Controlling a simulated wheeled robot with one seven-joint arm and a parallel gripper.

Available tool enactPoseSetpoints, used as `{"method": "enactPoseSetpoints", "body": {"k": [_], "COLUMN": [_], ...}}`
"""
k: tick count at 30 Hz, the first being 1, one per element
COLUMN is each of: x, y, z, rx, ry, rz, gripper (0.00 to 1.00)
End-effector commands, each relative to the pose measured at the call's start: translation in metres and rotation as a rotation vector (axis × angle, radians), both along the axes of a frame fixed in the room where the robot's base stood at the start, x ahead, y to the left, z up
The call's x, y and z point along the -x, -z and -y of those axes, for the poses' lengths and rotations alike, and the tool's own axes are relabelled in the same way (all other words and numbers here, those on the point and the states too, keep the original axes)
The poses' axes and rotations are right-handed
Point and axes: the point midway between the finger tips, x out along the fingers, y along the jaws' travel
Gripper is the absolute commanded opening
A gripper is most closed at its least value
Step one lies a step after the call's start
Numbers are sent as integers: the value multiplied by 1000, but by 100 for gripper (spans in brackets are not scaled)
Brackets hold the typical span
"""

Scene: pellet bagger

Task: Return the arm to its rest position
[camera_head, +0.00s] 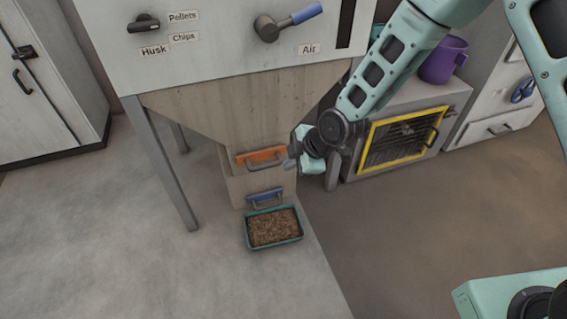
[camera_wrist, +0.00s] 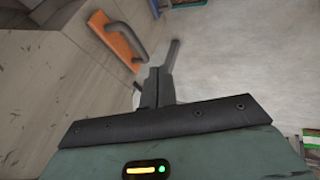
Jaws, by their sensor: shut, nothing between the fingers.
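My teal arm (camera_head: 383,68) reaches down from the upper right in the head view. My gripper (camera_wrist: 160,85) is shut and empty in the wrist view, with its two dark fingers together. In the head view its end is beside the hopper's lower front, close to the orange handle (camera_head: 262,156). The orange handle also shows in the wrist view (camera_wrist: 121,45), to the left of the fingers. The fingers look apart from it, with a small gap. A blue handle (camera_head: 265,197) sits below the orange one.
A teal-rimmed tray (camera_head: 301,236) of brown pellets stands on the floor below the chute. The hopper cabinet (camera_head: 220,60) with knobs is above. A yellow-framed grille (camera_head: 445,117) and purple jug (camera_head: 443,62) are at the right. Floor in front is clear.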

Motion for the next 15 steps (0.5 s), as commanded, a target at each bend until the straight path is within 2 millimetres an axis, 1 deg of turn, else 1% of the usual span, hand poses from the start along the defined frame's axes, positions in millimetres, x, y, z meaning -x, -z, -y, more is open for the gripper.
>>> {"method": "enactPoseSetpoints", "body": {"k": [1, 8, 11, 14, 15], "x": [2, 4, 7, 20, 30], "y": [-5, -9, -15, -35, -46], "z": [2, 5, 5, 5, 6], "rx": [0, 0, 4, 15, 24], "ry": [0, 1, 13, 62, 95], "rz": [-1, 0, -14, -63, -92], "gripper": [0, 0, 0, 0, 0]}}
